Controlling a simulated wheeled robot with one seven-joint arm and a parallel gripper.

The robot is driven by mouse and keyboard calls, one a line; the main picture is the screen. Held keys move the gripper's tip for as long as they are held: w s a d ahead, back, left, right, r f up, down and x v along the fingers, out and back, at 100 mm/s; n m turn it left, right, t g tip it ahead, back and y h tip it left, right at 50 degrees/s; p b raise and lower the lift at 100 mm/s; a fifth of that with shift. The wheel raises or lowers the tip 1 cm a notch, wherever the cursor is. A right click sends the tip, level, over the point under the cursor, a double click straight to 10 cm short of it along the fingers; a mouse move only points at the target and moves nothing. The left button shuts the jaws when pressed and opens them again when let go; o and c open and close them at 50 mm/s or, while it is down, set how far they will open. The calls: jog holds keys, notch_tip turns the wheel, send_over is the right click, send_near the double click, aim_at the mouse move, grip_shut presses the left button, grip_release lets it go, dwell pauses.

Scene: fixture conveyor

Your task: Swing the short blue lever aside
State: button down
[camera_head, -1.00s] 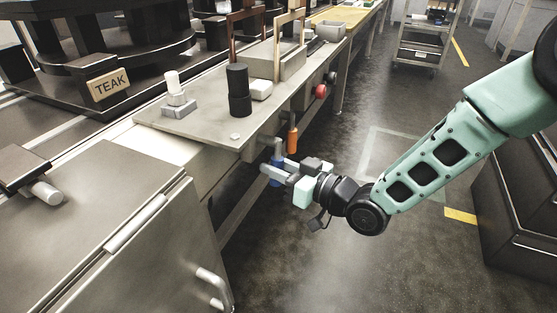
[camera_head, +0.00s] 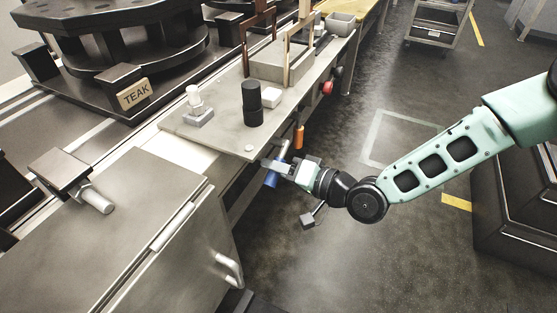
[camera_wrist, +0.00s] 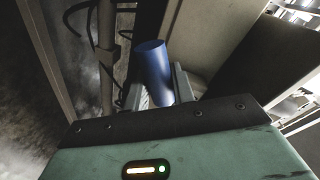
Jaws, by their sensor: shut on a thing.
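The short blue lever (camera_head: 272,179) is at the front edge of the bench, below the grey plate. Its blue grip tilts, with a grey shank above it. My gripper (camera_head: 279,168) is shut on the blue lever. In the wrist view the blue cylinder (camera_wrist: 152,66) stands between the two fingers of my gripper (camera_wrist: 160,92). The fingers partly hide the lever in the head view.
An orange lever (camera_head: 299,136) hangs just beyond the blue one, and a red knob (camera_head: 327,87) is farther along the edge. A steel cabinet with a handle (camera_head: 228,268) stands nearer, at lower left.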

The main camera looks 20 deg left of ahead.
jog(key=shift+s+r+m+g+p, duration=0.25)
jog(key=shift+r+m+p, duration=0.25)
jog(key=shift+m, duration=0.4)
jog(key=c, duration=1.2)
grip_release()
jog(key=shift+d, duration=0.1)
jog(key=p+v, duration=0.2)
jog(key=v, duration=1.5)
jog(key=shift+p, duration=0.4)
jog(key=shift+d+r, duration=0.1)
